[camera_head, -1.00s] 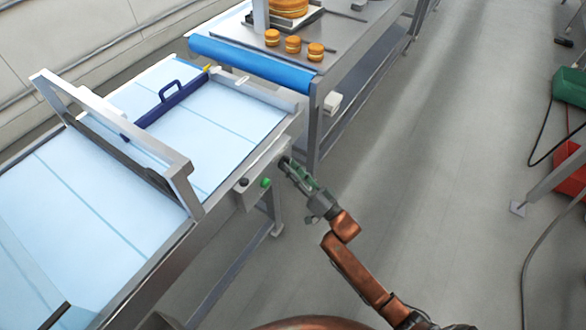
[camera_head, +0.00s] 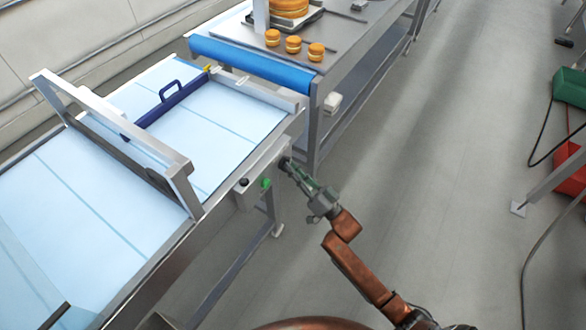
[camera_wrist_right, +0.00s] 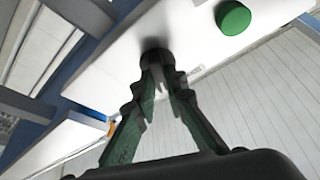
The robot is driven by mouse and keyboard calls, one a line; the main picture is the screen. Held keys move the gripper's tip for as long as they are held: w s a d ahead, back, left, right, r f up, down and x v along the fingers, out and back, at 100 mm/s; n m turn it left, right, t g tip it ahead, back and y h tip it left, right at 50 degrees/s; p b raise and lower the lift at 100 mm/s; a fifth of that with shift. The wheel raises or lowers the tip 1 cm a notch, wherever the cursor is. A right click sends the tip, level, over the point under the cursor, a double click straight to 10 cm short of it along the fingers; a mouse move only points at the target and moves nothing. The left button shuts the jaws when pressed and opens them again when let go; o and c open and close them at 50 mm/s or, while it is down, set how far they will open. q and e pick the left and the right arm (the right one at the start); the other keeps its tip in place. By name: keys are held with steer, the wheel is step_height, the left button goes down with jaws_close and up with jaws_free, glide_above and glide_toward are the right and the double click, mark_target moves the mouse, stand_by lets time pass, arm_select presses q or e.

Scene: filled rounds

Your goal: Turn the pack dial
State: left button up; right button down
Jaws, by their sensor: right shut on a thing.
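The pack dial (camera_wrist_right: 156,52) is a small dark round knob on the light control panel at the side of the conveyor. In the right wrist view my right gripper (camera_wrist_right: 160,68) has its two green-and-black fingers closed on the dial, which they partly hide. In the head view my right gripper (camera_head: 288,164) reaches the panel (camera_head: 262,172) from the lower right, its tips at the dial. My left gripper is not in view.
A green button (camera_head: 265,183) and a dark knob (camera_head: 243,182) sit on the same panel, left of my gripper. The blue-white belt (camera_head: 200,140) carries a dark blue handled bar (camera_head: 170,103). Biscuit-like rounds (camera_head: 293,44) stand on the far table.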

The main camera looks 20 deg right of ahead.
arm_select(q)
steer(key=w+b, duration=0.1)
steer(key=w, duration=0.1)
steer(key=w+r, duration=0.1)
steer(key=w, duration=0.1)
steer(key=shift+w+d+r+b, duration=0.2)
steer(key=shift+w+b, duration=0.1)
steer(key=shift+b, duration=0.1)
arm_select(e)
steer(key=n+g+y, duration=0.1)
steer(key=n+y, duration=0.1)
steer(key=n, duration=0.3)
steer(key=n+g+y, duration=0.2)
steer(key=n, duration=0.3)
steer(key=n+g+y, duration=0.2)
steer(key=n, duration=0.3)
steer(key=shift+w+d+n, duration=0.2)
steer(key=shift+d+n, duration=0.1)
steer(key=shift+n, duration=0.1)
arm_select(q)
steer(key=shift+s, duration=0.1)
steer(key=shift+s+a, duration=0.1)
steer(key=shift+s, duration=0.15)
arm_select(e)
steer(key=shift+n, duration=0.3)
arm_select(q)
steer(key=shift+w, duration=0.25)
